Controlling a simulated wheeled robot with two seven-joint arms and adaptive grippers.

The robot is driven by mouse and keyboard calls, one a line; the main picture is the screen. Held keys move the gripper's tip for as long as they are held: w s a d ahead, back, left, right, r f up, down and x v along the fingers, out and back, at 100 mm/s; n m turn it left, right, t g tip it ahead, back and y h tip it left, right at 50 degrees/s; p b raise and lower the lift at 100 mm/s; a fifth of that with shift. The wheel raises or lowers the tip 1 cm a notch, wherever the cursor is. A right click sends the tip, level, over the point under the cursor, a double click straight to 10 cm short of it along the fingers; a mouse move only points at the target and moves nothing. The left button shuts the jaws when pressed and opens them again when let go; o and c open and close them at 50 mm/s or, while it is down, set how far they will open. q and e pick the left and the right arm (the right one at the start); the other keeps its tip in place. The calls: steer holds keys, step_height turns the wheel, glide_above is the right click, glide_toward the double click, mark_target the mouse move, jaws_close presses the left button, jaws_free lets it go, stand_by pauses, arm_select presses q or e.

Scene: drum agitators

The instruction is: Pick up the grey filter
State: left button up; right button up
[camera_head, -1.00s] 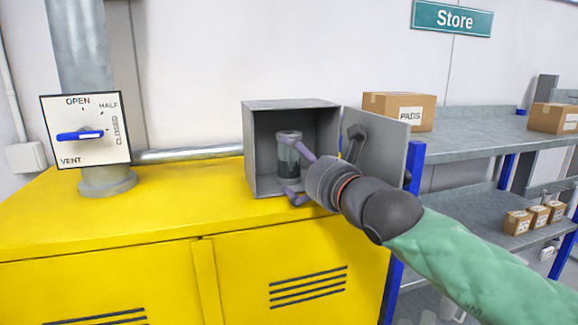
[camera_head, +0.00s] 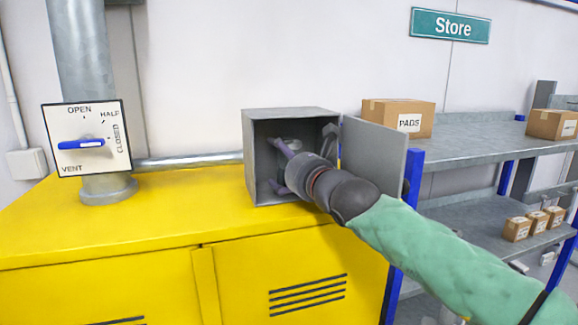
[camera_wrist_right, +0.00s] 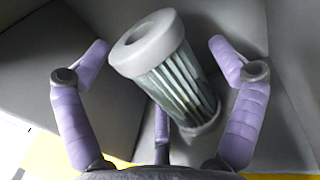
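The grey filter (camera_wrist_right: 178,75) is a pleated cylinder with pale grey end caps, inside the open grey metal box (camera_head: 292,110). In the head view my right gripper and wrist hide most of it. My right gripper (camera_head: 277,167) reaches into the box. In the right wrist view its purple fingers (camera_wrist_right: 158,47) are open, one on each side of the filter and one near its lower end. Gaps show between the side fingers and the filter. The filter looks tilted in that view. My left gripper is not in view.
The box stands on a yellow cabinet (camera_head: 130,225), its door (camera_head: 375,155) swung open to the right beside my arm. A vent dial (camera_head: 87,138) and pipe are at left. A shelf (camera_head: 480,137) with cardboard boxes stands at right.

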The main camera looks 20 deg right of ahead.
steer(key=c, duration=0.8)
steer(key=shift+o, duration=0.2)
steer(key=shift+r, duration=0.1)
steer(key=shift+r+p, duration=0.45)
steer(key=shift+r, duration=0.05)
steer(key=s+a+b, duration=0.3)
steer(key=s+b, duration=0.1)
steer(key=shift+s+a+b, duration=0.4)
steer(key=f+b+v, duration=0.2)
steer(key=v, duration=1.3)
steer(key=shift+b, duration=0.3)
